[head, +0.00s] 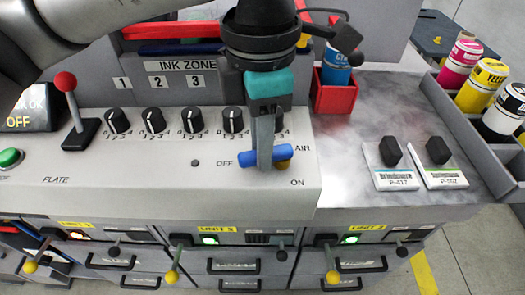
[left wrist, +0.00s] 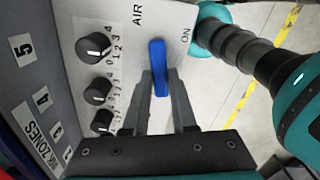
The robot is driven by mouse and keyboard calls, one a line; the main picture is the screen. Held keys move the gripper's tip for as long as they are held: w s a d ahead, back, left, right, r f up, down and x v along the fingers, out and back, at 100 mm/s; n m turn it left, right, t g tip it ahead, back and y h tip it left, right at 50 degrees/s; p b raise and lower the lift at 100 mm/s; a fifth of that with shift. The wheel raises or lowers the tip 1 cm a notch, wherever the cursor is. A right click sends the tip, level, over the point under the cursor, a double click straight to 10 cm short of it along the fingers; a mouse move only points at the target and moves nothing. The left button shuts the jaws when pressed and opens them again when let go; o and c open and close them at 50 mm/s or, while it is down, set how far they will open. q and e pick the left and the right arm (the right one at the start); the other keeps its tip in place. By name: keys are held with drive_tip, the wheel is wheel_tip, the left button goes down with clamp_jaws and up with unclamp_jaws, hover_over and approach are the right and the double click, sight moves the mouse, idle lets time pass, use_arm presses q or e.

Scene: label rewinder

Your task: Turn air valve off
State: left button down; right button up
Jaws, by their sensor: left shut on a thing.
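The air valve has a blue handle (head: 250,162) on the sloped grey panel (head: 180,185), between the OFF and ON labels, with a brass part (head: 284,164) at its right end. In the head view the handle lies nearly level, and its left end is beside OFF. My left gripper (head: 264,160) comes down from above and is shut on the handle; its fingers hide the handle's middle. In the left wrist view the blue handle (left wrist: 157,65) shows between the two fingers (left wrist: 162,88). The OFF label is not visible there. My right gripper is not in view.
A row of black knobs (head: 193,120) and a red-topped lever (head: 66,82) stand on the panel to the left. A red bin (head: 334,94) with a blue bottle is behind. Two black-handled blocks (head: 390,151) (head: 438,150) rest on the right surface, near ink bottles (head: 481,87).

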use_arm(q)
drive_tip(key=shift+w+m+b, duration=0.3)
drive_tip(key=shift+m+b, duration=0.55)
drive_tip(key=shift+m, duration=0.55)
drive_tip(key=c, duration=0.9)
unclamp_jaws()
drive_tip(key=shift+w, duration=0.1)
drive_tip(key=shift+o, duration=0.9)
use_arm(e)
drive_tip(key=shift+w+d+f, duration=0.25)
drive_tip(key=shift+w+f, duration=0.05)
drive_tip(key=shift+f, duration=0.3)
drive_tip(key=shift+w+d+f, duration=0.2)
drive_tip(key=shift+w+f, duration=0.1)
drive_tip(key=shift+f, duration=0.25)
